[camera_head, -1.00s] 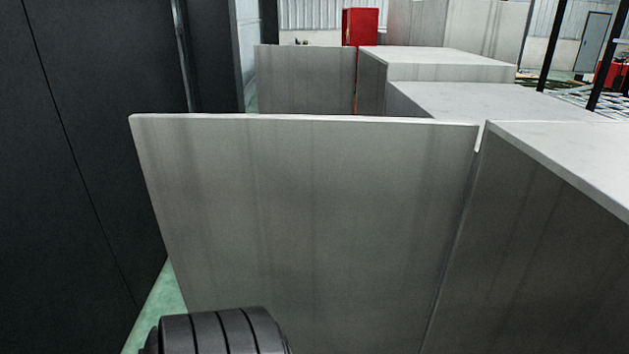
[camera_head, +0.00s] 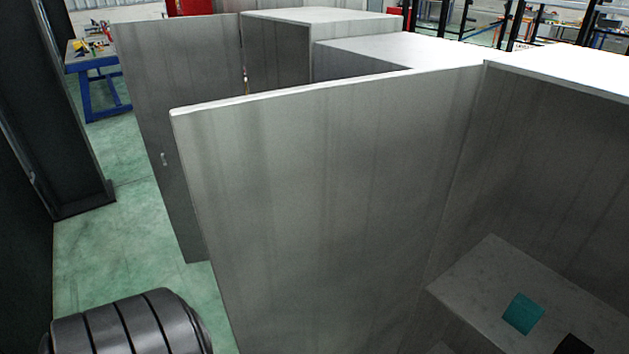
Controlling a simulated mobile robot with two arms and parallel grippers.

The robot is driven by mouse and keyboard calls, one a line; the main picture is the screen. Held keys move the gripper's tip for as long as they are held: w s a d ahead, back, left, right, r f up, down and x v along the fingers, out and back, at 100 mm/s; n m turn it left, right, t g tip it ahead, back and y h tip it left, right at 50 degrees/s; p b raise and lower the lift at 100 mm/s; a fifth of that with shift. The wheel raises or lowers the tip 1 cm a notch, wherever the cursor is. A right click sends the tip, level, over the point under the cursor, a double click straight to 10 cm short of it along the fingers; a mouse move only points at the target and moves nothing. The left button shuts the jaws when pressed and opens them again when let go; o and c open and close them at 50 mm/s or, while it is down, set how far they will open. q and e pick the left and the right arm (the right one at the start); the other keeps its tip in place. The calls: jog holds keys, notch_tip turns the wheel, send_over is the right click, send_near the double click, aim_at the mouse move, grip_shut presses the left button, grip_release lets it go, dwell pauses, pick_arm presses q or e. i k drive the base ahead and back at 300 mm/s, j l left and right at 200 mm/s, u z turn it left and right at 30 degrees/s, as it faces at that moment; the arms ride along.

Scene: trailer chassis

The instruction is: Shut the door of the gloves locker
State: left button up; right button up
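A grey locker door (camera_head: 320,190) stands open in the middle of the head view, its hinge side at the right against a grey locker (camera_head: 550,160). The locker's inside shows at the lower right, with a shelf (camera_head: 475,285) bearing a teal item (camera_head: 523,313) and part of a black item (camera_head: 573,345). I cannot tell whether these are gloves. A ribbed black part of my own arm shows at the lower left, left of the door. Neither gripper's fingers are in view.
Another open grey door (camera_head: 160,140) stands behind, with more lockers (camera_head: 390,50) beyond. A dark cabinet or post (camera_head: 60,110) is at the left. A blue workbench (camera_head: 95,75) stands at the back left. Green floor (camera_head: 120,240) is clear between post and doors.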

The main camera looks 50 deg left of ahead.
aim_at(320, 207)
jog(key=k+j+z, duration=0.2)
jog(key=j, duration=0.3)
jog(key=j+z, duration=0.25)
jog(key=j, duration=0.3)
jog(key=k+j+z, duration=0.2)
jog(key=j, duration=0.25)
jog(key=k+j+z, duration=0.45)
jog(key=j, duration=0.35)
jog(key=k+j, duration=0.1)
jog(key=j, duration=0.2)
jog(key=k+j, duration=0.1)
jog(key=j, duration=0.15)
jog(key=k+j+z, duration=0.1)
jog(key=j, duration=0.2)
